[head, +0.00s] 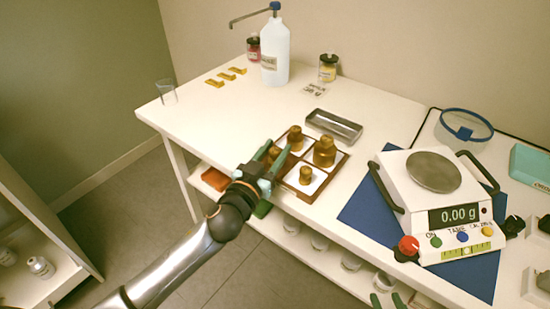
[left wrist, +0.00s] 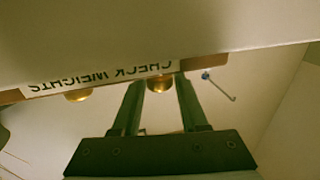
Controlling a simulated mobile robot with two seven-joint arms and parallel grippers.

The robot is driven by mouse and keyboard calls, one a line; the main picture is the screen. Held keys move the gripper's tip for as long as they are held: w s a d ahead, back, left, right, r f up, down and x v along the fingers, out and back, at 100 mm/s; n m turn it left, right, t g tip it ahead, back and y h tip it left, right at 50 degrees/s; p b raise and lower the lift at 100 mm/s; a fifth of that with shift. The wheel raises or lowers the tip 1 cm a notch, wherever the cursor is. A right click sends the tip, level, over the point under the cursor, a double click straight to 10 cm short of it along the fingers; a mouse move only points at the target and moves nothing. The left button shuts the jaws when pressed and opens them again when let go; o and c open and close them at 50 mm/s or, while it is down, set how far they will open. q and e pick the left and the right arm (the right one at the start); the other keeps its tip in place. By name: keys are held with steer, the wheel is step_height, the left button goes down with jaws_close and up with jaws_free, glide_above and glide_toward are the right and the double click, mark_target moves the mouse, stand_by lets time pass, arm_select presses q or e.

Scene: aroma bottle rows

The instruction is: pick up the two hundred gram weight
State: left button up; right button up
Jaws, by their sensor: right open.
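A brown divided box (head: 342,162) on the white table holds several brass weights in separate compartments. The largest-looking weight (head: 324,151) stands at the right, a smaller one (head: 306,175) at the front, and another (head: 295,138) at the back. A further weight is partly hidden behind my left gripper (head: 275,160). I cannot read which is two hundred grams. My left gripper is open over the box's left side. In the left wrist view, its green fingers stand either side of a brass weight (left wrist: 160,84), with another weight (left wrist: 78,96) to the left.
A scale (head: 432,172) reading 0.00 g stands on a blue mat (head: 366,214) at the right. A metal tray (head: 334,125) lies behind the box. A dispenser bottle (head: 275,55), jars and a glass beaker (head: 166,93) stand farther back. The table's left part is mostly clear.

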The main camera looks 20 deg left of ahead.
arm_select(q)
jaws_close()
steer(key=shift+r, duration=0.1)
stand_by(0.5)
